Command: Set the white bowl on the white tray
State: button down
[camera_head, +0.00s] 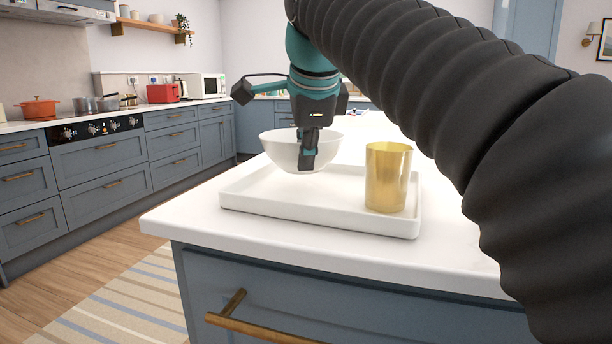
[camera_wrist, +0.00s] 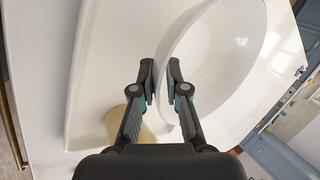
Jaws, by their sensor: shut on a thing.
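My gripper (camera_head: 308,160) points down and is shut on the near side of the bowl's rim. In the wrist view, the rim of the bowl (camera_wrist: 213,55) runs between the two fingertips (camera_wrist: 161,78). The tray also shows in the wrist view (camera_wrist: 112,55), beside the bowl. The bowl's underside is hidden.
A gold cup (camera_head: 388,178) stands on the tray's right part; it also shows in the wrist view (camera_wrist: 115,123), partly behind a finger. The tray lies on a white countertop (camera_head: 190,213) near its front edge. The tray's front left is clear.

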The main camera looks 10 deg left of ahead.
jog(key=shift+f+b, duration=0.45)
jog(key=shift+f, duration=1.2)
jog(key=shift+f, duration=0.15)
jog(key=c, duration=1.2)
grip_release()
jog(key=p+v, duration=0.3)
jog(key=v, duration=0.9)
